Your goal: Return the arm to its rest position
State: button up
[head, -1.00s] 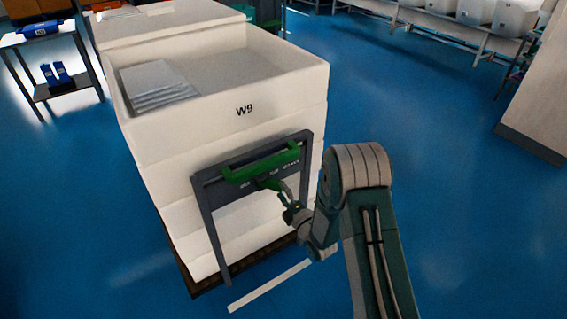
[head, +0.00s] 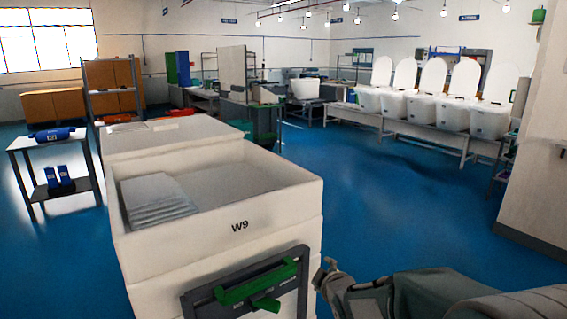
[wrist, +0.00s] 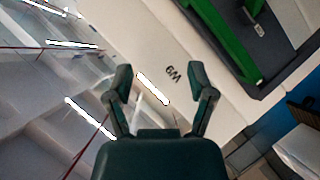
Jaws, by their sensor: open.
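My gripper (head: 326,272) is at the lower middle of the head view, just right of the white bin stack (head: 215,232) marked W9. My arm reaches in from the lower right corner. In the wrist view my gripper (wrist: 162,85) has its two dark fingers spread apart with nothing between them. The W9 label (wrist: 172,74) shows beyond the fingers. The green handle (head: 258,280) on the dark frame (head: 222,289) is left of my gripper and apart from it. The green handle also shows at the top right of the wrist view (wrist: 222,35).
White sheets (head: 155,198) lie in the top bin. A shelf with blue items (head: 52,134) stands at the left. A bench with several white toilets (head: 425,107) is at the back right, and a pale wall (head: 535,150) at the right. Blue floor (head: 390,200) between is clear.

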jog(key=s+d+r+m+g, duration=0.2)
jog(key=s+m, duration=0.2)
jog(key=s, duration=0.6)
jog(key=s+d+r+m+g+h, duration=0.1)
jog(key=s+d+r+m+g, duration=0.1)
jog(key=s, duration=0.8)
jog(key=s+d+r+m+g+h, duration=0.1)
jog(key=s+d+r+m+g, duration=0.1)
jog(key=s+m, duration=0.5)
jog(key=s+g, duration=0.1)
jog(key=s, duration=0.2)
jog(key=shift+s, duration=0.25)
